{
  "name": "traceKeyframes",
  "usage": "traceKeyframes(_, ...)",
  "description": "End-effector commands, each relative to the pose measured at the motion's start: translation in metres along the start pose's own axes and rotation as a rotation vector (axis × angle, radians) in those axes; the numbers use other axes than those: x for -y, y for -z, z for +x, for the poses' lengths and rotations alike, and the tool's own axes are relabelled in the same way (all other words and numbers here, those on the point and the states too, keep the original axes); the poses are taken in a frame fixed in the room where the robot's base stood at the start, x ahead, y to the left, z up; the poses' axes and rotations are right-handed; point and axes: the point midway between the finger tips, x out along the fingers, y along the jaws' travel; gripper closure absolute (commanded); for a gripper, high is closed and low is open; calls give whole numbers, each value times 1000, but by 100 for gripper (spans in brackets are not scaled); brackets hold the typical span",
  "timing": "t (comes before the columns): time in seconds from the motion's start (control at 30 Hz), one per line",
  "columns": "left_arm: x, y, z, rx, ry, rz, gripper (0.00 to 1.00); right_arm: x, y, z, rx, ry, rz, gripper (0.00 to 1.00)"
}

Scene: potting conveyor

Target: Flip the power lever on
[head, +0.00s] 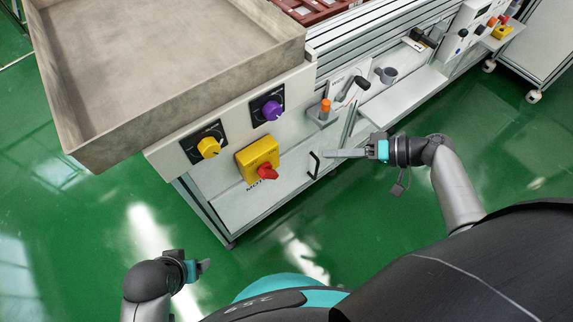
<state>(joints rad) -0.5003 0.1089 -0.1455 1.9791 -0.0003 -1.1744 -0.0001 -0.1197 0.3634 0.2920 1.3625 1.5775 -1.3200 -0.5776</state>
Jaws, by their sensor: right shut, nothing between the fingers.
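A lever with a black knob (362,83) stands on a pale plate on the machine's front, right of an orange-topped post (325,108). I cannot tell for certain whether it is the power lever, nor its on or off position. My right gripper (328,153) is shut and empty, its fingers pointing left. In the picture it lies below the lever and beside a black handle (314,164); whether it touches anything is unclear. My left gripper (207,266) is low over the green floor, away from the machine; its finger opening is too small to tell.
A red rotary switch on a yellow box (258,158), a yellow knob (208,147) and a purple knob (272,110) sit on the front panel. A large grey tray (140,122) overhangs at upper left. A grey cup (388,75) stands right of the lever. Floor in front is clear.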

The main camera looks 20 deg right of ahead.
Motion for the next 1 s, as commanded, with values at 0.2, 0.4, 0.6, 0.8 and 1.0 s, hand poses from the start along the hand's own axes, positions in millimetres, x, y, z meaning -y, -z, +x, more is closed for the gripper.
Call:
traceKeyframes(0.2,1,11,-16,-32,2,-3,28,-1,-1,31,0,4,0,100)
traceKeyframes(0.4,2,21,-36,-66,4,-4,28,-1,-1,66,-1,3,0,100)
traceKeyframes(0.6,2,28,-58,-97,6,-5,28,-1,-1,98,0,3,-1,100)
traceKeyframes(0.8,3,32,-75,-121,7,-5,28,0,-20,116,1,1,1,100)
traceKeyframes(1.0,3,33,-84,-134,7,-5,28,0,-28,124,2,-1,0,100)
